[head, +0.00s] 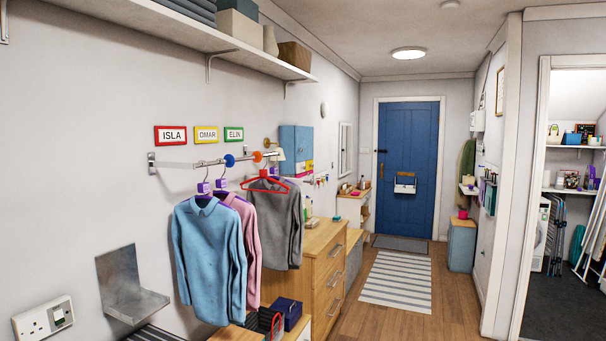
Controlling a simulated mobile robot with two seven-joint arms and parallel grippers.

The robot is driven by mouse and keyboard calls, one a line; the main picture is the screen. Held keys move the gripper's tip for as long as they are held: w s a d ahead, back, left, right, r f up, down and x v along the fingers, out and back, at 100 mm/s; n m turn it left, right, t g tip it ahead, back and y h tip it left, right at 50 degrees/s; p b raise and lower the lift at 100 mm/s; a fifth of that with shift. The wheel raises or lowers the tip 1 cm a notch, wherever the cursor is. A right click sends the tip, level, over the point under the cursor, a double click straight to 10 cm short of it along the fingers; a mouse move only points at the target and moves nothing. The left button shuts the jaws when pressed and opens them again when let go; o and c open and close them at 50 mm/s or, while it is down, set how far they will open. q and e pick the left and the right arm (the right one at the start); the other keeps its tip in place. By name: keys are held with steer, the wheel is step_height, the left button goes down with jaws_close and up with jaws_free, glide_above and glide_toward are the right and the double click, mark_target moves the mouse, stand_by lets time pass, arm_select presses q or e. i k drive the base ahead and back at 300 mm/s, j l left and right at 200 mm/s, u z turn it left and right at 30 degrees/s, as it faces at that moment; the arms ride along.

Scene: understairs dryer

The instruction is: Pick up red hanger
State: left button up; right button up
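The red hanger (266,181) hangs from the metal wall rail (205,163) with a grey long-sleeved top (279,228) on it. Its red shoulders show above the collar; the top covers most of the rest. It is beyond a pink shirt (247,245) and a light blue shirt (209,262), which hang on hangers with purple tags on the same rail. Neither of my grippers shows in the head view.
A wooden drawer unit (322,265) stands right of the clothes. A metal bracket (128,287) juts from the wall at lower left. A dark blue box (287,311) sits below the clothes. A shelf (228,39) runs overhead. Floor around the striped rug (397,281) is clear.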

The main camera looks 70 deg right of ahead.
mark_target(263, 173)
steer(key=i+l+z, duration=0.1)
steer(key=z, duration=0.35)
steer(key=i+z, duration=0.15)
steer(key=z, duration=0.3)
steer(key=i+z, duration=0.1)
steer(key=z, duration=0.4)
steer(key=i+l+z, duration=0.1)
steer(key=i+z, duration=0.6)
